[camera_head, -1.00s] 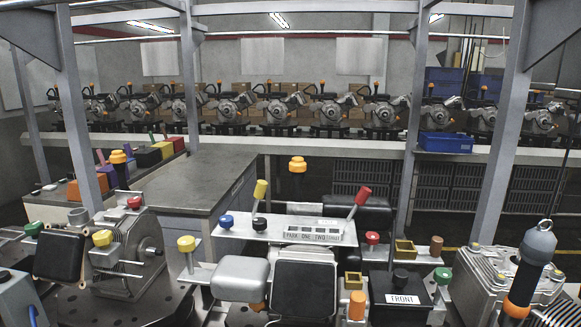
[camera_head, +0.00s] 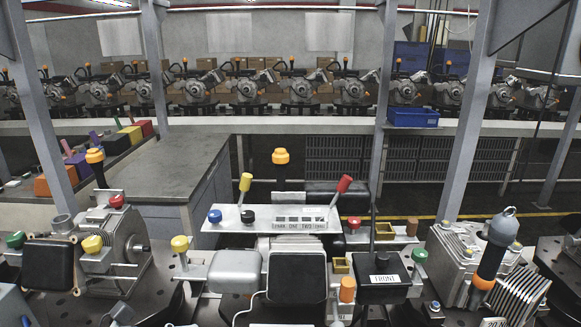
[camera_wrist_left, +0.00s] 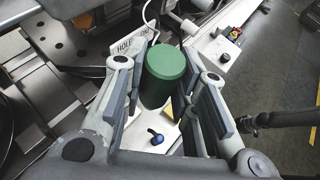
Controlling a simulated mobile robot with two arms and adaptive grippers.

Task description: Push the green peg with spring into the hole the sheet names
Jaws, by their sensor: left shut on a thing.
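In the left wrist view my left gripper (camera_wrist_left: 166,97) is shut on the green peg (camera_wrist_left: 168,66), a thick cylinder held between the two fingers with its round end toward the camera. No spring can be made out on it. A white sheet (camera_wrist_left: 127,47) with the printed word "HOLE" lies behind the peg, and the rest of its text is hidden or too small to read. A hole for the peg cannot be made out. I cannot make out either gripper in the head view.
A white plate with a blue knob (camera_wrist_left: 156,138) lies below the peg. A red button (camera_wrist_left: 236,32) sits at the upper right. In the head view a black box marked FRONT (camera_head: 383,292), a labelled white panel (camera_head: 262,222) and several coloured knobs crowd the front.

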